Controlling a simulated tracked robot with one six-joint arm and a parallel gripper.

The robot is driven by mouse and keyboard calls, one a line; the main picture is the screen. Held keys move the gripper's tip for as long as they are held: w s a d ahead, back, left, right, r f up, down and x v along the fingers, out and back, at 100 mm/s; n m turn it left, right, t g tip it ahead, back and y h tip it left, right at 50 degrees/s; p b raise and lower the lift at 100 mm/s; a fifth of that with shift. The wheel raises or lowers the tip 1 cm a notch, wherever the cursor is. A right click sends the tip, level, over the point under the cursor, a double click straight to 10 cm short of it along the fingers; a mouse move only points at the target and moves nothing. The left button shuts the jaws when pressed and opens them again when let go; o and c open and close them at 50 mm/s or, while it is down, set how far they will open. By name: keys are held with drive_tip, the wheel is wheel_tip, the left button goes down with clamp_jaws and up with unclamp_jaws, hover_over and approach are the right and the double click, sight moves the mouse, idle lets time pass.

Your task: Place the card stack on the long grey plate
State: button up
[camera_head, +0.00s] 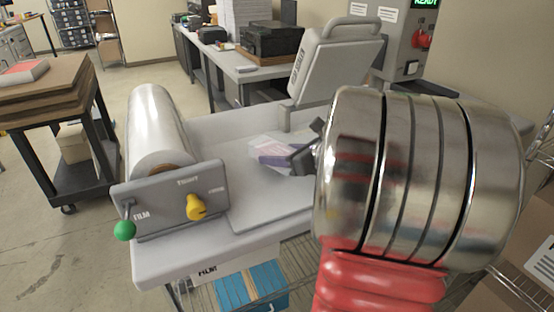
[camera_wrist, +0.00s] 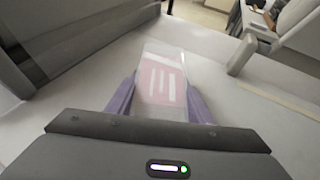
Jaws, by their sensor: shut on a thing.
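The card stack (camera_wrist: 163,82) is a clear-edged pack with a pink and white printed face. In the wrist view it lies between the two purple fingers of my gripper (camera_wrist: 161,104), which are shut on it. In the head view the card stack (camera_head: 262,144) shows as a pale translucent pack at the tip of my gripper (camera_head: 277,155), partly hidden by the fingers. The long grey plate (camera_head: 264,208) lies flat on the worktable, below and in front of the gripper. I cannot tell whether the pack touches the surface beneath it.
A film roll (camera_head: 156,130) and a control panel (camera_head: 170,200) with green and yellow knobs stand at the left. A raised grey lid (camera_head: 335,68) stands behind. My arm covers the right side. A cart with boards (camera_head: 50,85) is far left.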

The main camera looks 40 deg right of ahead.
drive_tip(key=shift+f, duration=0.75)
drive_tip(key=shift+f, duration=0.1)
drive_tip(key=o, duration=1.3)
drive_tip(key=shift+c, duration=0.2)
drive_tip(key=shift+s, duration=0.1)
drive_tip(key=v, duration=1.2)
